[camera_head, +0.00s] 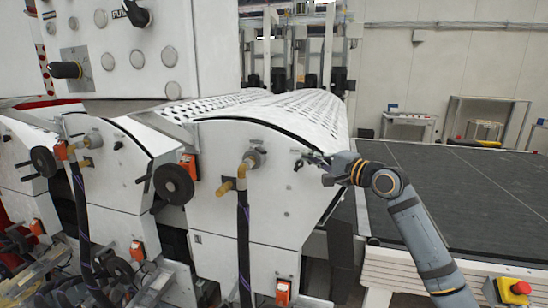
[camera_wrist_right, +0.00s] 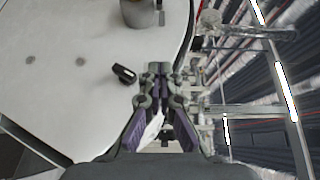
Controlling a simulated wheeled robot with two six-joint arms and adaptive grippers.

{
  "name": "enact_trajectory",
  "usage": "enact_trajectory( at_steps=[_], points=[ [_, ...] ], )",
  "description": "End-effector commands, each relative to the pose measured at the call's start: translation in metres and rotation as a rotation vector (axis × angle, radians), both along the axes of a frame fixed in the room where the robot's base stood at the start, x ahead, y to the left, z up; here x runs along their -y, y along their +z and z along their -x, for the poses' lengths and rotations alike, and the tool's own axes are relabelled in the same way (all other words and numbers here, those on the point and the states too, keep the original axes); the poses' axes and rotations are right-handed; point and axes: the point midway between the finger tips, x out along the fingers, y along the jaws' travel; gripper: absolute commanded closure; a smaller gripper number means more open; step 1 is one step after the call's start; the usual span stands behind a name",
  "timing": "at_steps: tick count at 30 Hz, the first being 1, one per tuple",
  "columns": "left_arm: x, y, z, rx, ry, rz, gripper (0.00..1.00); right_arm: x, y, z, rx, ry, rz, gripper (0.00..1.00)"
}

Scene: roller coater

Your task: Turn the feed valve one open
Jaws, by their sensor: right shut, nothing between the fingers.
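A small black handle (camera_head: 298,165) sits on the upper right of the white machine side panel (camera_head: 285,215). It is probably the feed valve; I cannot read any label on it. In the right wrist view the black handle (camera_wrist_right: 124,74) sticks out of the white panel, just left of the fingertips. My right gripper (camera_head: 318,158) reaches in from the right, close beside the handle. Its fingers (camera_wrist_right: 158,72) are shut with nothing between them. I cannot tell whether they touch the handle. My left gripper is not in view.
A brass-coloured elbow pipe (camera_head: 242,170) with a black hose is left of the handle. Black handwheels (camera_head: 174,184) and orange boxes (camera_head: 190,166) stick out further left. A perforated white cover (camera_head: 262,106) lies above. A dark conveyor bed (camera_head: 450,190) extends right. A red emergency button (camera_head: 520,287) is at lower right.

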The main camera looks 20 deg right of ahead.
Motion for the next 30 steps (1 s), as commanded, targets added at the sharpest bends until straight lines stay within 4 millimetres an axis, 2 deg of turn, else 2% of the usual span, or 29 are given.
enact_trajectory(
  at_steps=[5,8,20,24,30],
  points=[
    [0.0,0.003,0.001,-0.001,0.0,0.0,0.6,-0.001,0.003,-0.004,0.0,0.0,-0.009,1.0],
    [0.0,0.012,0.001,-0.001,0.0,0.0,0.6,-0.006,0.005,-0.014,0.001,0.001,-0.012,1.0],
    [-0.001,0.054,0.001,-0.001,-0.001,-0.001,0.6,-0.042,0.006,-0.091,-0.002,0.003,-0.008,1.0],
    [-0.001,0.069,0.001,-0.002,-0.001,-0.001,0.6,-0.064,0.005,-0.088,0.0,0.003,-0.003,1.0],
    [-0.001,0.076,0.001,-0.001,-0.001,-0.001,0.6,-0.079,0.001,-0.085,-0.001,0.001,-0.002,1.0]
  ],
)
